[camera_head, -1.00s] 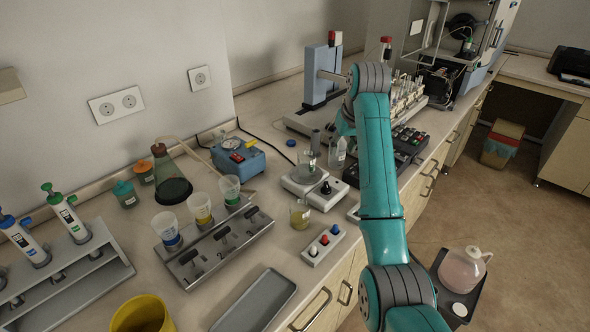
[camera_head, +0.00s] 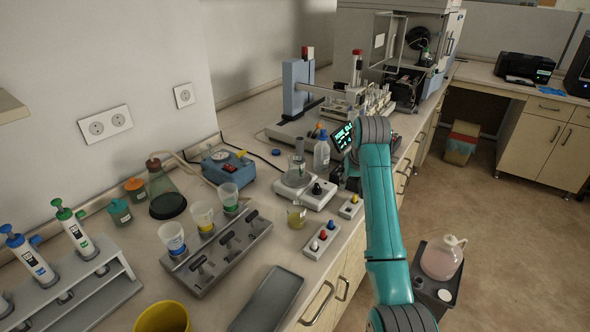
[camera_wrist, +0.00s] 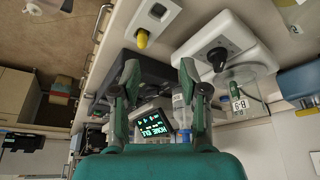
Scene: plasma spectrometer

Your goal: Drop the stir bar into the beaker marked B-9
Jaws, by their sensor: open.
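My gripper (camera_wrist: 160,68) is open in the wrist view, its two green fingers apart with nothing seen between them. A clear beaker with a label reading B-9 (camera_wrist: 238,104) shows right of the fingers, beside a white stirrer (camera_wrist: 215,45) with a black knob. In the head view a clear beaker (camera_head: 296,175) stands on the white stirrer (camera_head: 304,191); its label cannot be read there. My arm hides the gripper in the head view. I cannot make out the stir bar in either view.
A lit display (camera_wrist: 153,125) and a clear bottle (camera_wrist: 181,112) are close behind the fingers; the bottle (camera_head: 321,152) also shows in the head view. A small beaker of yellowish liquid (camera_head: 297,218) and button boxes (camera_head: 321,241) stand in front. A grey tray (camera_head: 266,302) looks empty.

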